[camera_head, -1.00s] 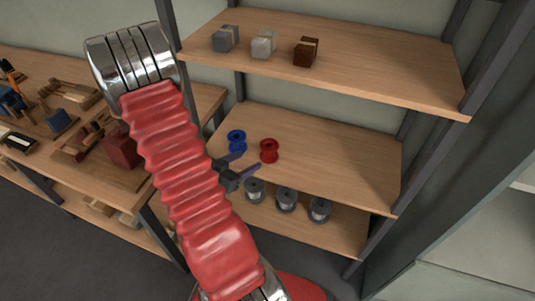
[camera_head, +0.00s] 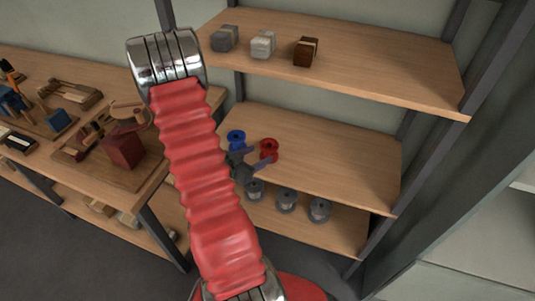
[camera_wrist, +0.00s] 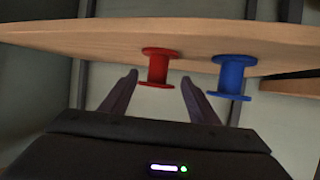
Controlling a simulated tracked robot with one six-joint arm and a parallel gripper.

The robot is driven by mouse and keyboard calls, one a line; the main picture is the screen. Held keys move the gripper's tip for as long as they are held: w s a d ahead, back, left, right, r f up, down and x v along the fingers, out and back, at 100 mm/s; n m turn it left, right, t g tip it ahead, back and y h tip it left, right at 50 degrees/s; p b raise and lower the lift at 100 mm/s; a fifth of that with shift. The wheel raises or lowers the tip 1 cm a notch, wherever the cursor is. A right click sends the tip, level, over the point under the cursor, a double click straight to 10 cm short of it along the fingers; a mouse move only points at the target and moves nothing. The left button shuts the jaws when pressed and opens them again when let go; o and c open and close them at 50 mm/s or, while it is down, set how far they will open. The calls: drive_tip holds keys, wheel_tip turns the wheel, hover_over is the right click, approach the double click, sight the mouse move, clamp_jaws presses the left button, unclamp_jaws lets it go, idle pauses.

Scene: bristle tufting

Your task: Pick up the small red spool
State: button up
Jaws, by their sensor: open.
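The small red spool (camera_head: 269,149) stands on the middle shelf (camera_head: 335,160), near its front left part. A blue spool (camera_head: 236,139) stands to its left in the head view. In the wrist view the red spool (camera_wrist: 158,67) appears between the tips of my open gripper (camera_wrist: 158,82), a little beyond them. The blue spool (camera_wrist: 230,76) is just outside the right finger there. In the head view my gripper (camera_head: 258,157) is at the shelf's front edge, its fingers pointing toward the red spool. I cannot tell whether the fingers touch it.
Several grey spools (camera_head: 286,199) stand on the lower shelf. The upper shelf (camera_head: 380,72) holds grey, white and brown blocks (camera_head: 306,51). A workbench (camera_head: 150,178) with tools and a dark red block (camera_head: 124,149) is at the left. The middle shelf's right side is clear.

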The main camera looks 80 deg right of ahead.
sight(269, 150)
drive_tip(key=shift+x, duration=0.95)
drive_tip(key=shift+x, duration=2.55)
drive_tip(key=shift+s, duration=0.1)
drive_tip(key=c, duration=1.2)
drive_tip(key=shift+o, duration=0.2)
drive_tip(key=shift+r, duration=0.15)
wheel_tip(269, 150, up, 10)
